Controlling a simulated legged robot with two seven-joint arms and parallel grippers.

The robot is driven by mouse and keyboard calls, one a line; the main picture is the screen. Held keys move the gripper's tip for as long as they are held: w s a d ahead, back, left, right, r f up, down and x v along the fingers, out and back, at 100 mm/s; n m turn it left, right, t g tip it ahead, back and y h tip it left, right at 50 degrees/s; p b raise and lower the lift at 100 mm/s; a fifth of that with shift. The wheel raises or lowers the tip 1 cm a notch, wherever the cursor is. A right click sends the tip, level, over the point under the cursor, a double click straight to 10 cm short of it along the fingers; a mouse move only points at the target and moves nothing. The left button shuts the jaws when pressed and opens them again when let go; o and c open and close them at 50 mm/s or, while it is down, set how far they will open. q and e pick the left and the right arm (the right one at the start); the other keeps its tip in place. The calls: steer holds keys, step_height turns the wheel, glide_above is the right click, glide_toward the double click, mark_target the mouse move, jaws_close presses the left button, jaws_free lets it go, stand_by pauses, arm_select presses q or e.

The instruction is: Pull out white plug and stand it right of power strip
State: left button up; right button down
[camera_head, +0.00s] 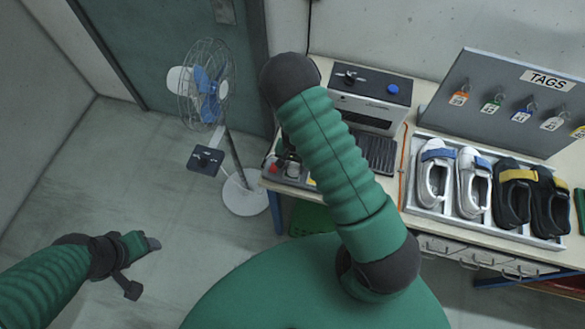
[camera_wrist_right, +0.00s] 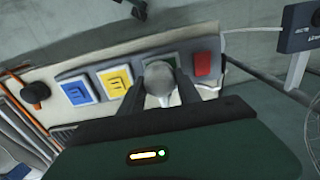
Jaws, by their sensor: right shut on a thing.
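The power strip (camera_wrist_right: 105,86) lies along the table edge, with blue, yellow and green socket plates and a red switch (camera_wrist_right: 202,65). In the head view the strip (camera_head: 275,172) is partly covered by my right arm. My right gripper (camera_wrist_right: 163,88) is shut on the rounded white plug (camera_wrist_right: 159,78), over the green socket plate (camera_wrist_right: 160,60). I cannot tell if the plug's pins are in the socket. The right gripper (camera_head: 291,166) is small and mostly hidden in the head view. My left gripper (camera_head: 152,243) hangs over the floor, away from the table; its jaw opening is unclear.
A dark round knob-like thing (camera_wrist_right: 35,92) is left of the strip in the wrist view. A grey control box (camera_head: 370,98) stands behind. A tray (camera_head: 412,210) of shoes and a TAGS board (camera_head: 490,85) are right. A fan (camera_head: 209,95) stands left of the table.

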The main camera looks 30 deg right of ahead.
mark_target(294, 164)
steer(key=shift+w+r+p, duration=0.25)
steer(key=shift+r+p, duration=0.25)
steer(key=shift+r, duration=0.2)
steer(key=shift+s+r+p, duration=0.1)
steer(key=shift+r+p, duration=0.45)
steer(key=shift+r, duration=0.15)
steer(key=shift+r+p, duration=0.65)
steer(key=shift+r, duration=0.2)
